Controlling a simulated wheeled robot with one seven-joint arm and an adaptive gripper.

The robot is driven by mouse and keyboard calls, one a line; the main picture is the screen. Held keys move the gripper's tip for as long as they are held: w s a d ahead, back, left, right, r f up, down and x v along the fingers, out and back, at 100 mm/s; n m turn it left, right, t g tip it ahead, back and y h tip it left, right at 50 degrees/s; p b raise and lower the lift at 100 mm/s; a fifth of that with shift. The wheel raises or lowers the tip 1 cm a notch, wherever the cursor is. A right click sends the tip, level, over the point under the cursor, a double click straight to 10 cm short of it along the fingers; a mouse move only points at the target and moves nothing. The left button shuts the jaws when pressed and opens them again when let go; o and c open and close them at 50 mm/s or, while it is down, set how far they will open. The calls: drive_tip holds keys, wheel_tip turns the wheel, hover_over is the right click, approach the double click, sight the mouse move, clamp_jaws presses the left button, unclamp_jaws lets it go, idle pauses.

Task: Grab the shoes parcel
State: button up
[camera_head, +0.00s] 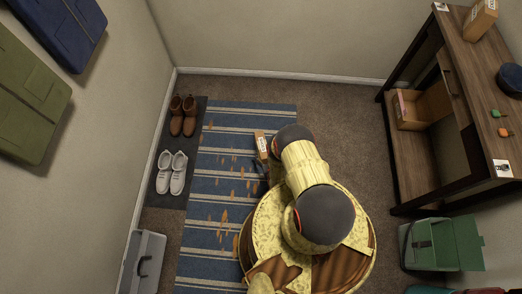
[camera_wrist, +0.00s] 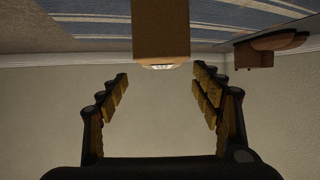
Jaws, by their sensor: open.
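A small brown cardboard parcel (camera_head: 262,146) with a white label stands near the right edge of the striped rug in the head view. In the wrist view, a plain brown box (camera_wrist: 161,30) hangs from the top edge at the centre, with a pale label at its lower end. I cannot read its label or tell whether it is the shoes parcel. My gripper (camera_wrist: 161,74) is open, its fingers spread, with nothing between the pads. In the head view my gripper (camera_head: 262,172) is just below the parcel, partly hidden by my arm.
Brown boots (camera_head: 183,115) and white shoes (camera_head: 171,172) sit on a dark mat left of the rug (camera_head: 225,185). Another parcel (camera_head: 480,18) is on the wooden table (camera_head: 468,75) at right. A green box (camera_head: 440,245) stands lower right. Carpet between rug and table is clear.

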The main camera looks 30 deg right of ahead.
sight(262, 145)
drive_tip(key=b+x, duration=0.2)
drive_tip(key=x, duration=0.1)
drive_tip(key=b+x, duration=0.1)
drive_tip(key=x, duration=0.3)
drive_tip(key=shift+w+a+f+b, duration=0.1)
drive_tip(key=shift+w+f+b, duration=0.15)
drive_tip(key=shift+w+b, duration=0.1)
drive_tip(key=c, duration=0.3)
drive_tip(key=shift+s, duration=0.1)
clamp_jaws()
idle(0.3)
drive_tip(key=shift+r, duration=0.1)
